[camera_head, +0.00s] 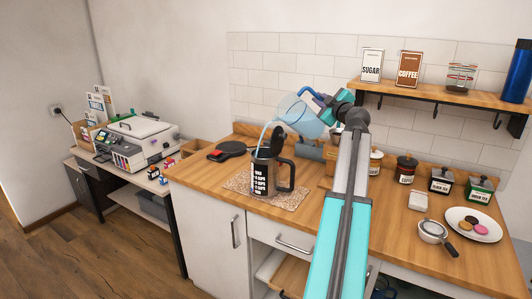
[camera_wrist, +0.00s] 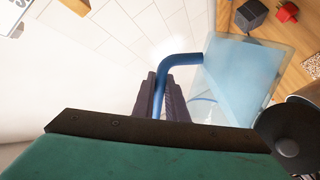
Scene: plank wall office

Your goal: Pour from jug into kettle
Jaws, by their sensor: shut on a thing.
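My gripper (camera_head: 325,101) is shut on the blue handle of a clear jug (camera_head: 299,117) that holds light blue liquid. The jug is tilted to the left above the counter, and a thin light blue stream falls from it into the dark kettle (camera_head: 261,177). The kettle stands upright on a speckled mat (camera_head: 236,184), with its lid raised and its handle to the right. In the wrist view, my gripper's fingers (camera_wrist: 163,100) close around the blue handle, with the jug (camera_wrist: 240,75) to the right. The level inside the kettle is hidden.
A wooden shelf (camera_head: 430,98) with boxes hangs above. A printer (camera_head: 135,142) stands left.

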